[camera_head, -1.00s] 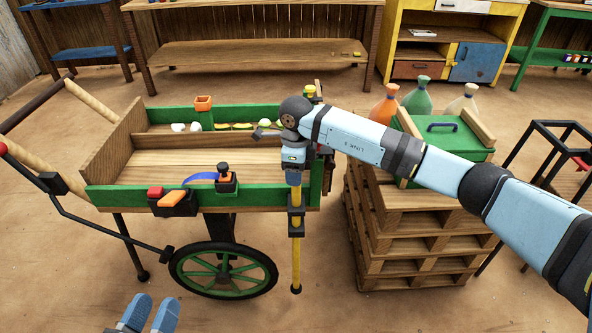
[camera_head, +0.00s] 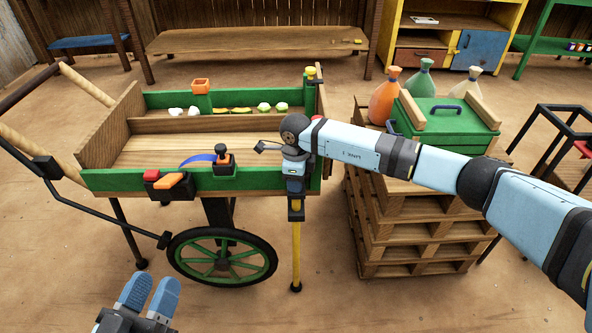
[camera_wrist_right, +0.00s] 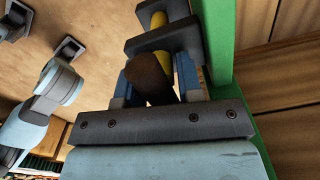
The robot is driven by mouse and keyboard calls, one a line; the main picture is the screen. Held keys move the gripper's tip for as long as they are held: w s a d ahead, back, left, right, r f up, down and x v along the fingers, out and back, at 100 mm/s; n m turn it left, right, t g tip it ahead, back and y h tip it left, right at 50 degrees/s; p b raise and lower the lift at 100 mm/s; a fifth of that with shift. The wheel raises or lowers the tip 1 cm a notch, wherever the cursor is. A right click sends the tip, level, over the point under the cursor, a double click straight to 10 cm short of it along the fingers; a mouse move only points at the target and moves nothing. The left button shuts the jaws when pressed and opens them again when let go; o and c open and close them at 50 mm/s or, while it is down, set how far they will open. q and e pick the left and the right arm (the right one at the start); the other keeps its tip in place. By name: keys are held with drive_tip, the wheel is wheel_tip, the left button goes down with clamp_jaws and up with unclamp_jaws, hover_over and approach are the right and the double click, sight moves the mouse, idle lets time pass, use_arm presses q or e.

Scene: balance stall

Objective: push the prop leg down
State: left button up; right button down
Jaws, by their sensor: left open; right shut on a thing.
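The prop leg (camera_head: 296,245) is a yellow pole with a dark foot, standing upright at the right end of the green-sided cart (camera_head: 110,181). It passes through a dark bracket (camera_head: 296,209). My right gripper (camera_head: 295,190) is shut on its upper end, close above the bracket. In the right wrist view the leg's dark brown top (camera_wrist_right: 150,76) sits between the fingers, with the yellow shaft (camera_wrist_right: 159,20) beyond. I cannot tell whether the foot touches the ground. My left gripper (camera_head: 148,293) is open and empty at the bottom left, apart from the cart.
A spoked wheel (camera_head: 222,258) stands left of the leg. A control box with an orange lever (camera_head: 168,182) and a black knob (camera_head: 221,150) are on the cart's near side. Stacked pallets (camera_head: 415,235) with a green box (camera_head: 445,117) stand right. The floor in front is clear.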

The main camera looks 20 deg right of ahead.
drive_tip(key=shift+s+f, duration=0.1)
drive_tip(key=shift+f, duration=0.15)
drive_tip(key=c, duration=1.2)
unclamp_jaws()
drive_tip(key=o, duration=0.4)
drive_tip(key=shift+f, duration=0.1)
use_arm(q)
drive_tip(key=shift+f, duration=0.1)
use_arm(e)
wheel_tip(320, 180, up, 7)
drive_tip(key=shift+f+p, duration=0.1)
drive_tip(key=shift+p, duration=1.05)
wheel_tip(320, 180, up, 6)
drive_tip(key=shift+r+p, duration=0.1)
drive_tip(key=shift+p, duration=0.6)
use_arm(q)
drive_tip(key=shift+w+a+f+g+y, duration=0.1)
drive_tip(key=shift+a+f+g+y, duration=0.45)
drive_tip(key=shift+a+y, duration=0.2)
use_arm(e)
drive_tip(key=shift+r, duration=0.5)
